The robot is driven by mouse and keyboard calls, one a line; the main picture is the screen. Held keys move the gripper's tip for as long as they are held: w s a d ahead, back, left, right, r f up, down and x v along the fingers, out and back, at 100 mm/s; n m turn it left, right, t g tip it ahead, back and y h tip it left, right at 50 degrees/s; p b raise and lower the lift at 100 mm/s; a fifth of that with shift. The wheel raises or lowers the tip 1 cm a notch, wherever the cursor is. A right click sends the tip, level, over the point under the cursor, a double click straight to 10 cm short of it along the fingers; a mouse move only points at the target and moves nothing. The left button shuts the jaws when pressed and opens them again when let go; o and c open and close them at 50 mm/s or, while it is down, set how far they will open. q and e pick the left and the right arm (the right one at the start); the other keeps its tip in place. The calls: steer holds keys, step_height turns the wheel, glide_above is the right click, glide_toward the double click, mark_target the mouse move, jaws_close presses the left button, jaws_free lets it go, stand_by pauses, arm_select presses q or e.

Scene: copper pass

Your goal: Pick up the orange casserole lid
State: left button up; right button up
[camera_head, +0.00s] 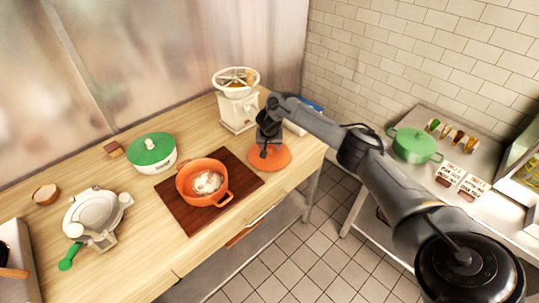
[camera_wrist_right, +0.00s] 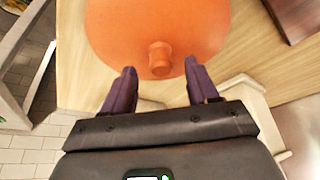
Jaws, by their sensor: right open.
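The orange casserole lid (camera_head: 270,157) lies flat on the wooden counter, to the right of the dark board. In the right wrist view the round lid (camera_wrist_right: 115,30) fills the top middle, with its knob (camera_wrist_right: 160,58) facing up. My right gripper (camera_head: 265,150) is over the lid; in the wrist view its two dark fingers (camera_wrist_right: 158,80) are apart, one on each side below the knob, with nothing between them. The orange casserole pot (camera_head: 206,183) stands open on the dark board (camera_head: 243,173) with whitish contents. My left gripper is not in view.
A cream machine (camera_head: 237,105) stands behind the lid, close to my right arm. A green-lidded pot (camera_head: 153,152) and a white appliance with a green handle (camera_head: 93,215) stand left. The counter's front edge is just right of the lid. A metal table (camera_head: 480,175) carries a green pot (camera_head: 413,145).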

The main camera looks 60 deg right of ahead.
steer(key=shift+x, duration=0.8)
jaws_close()
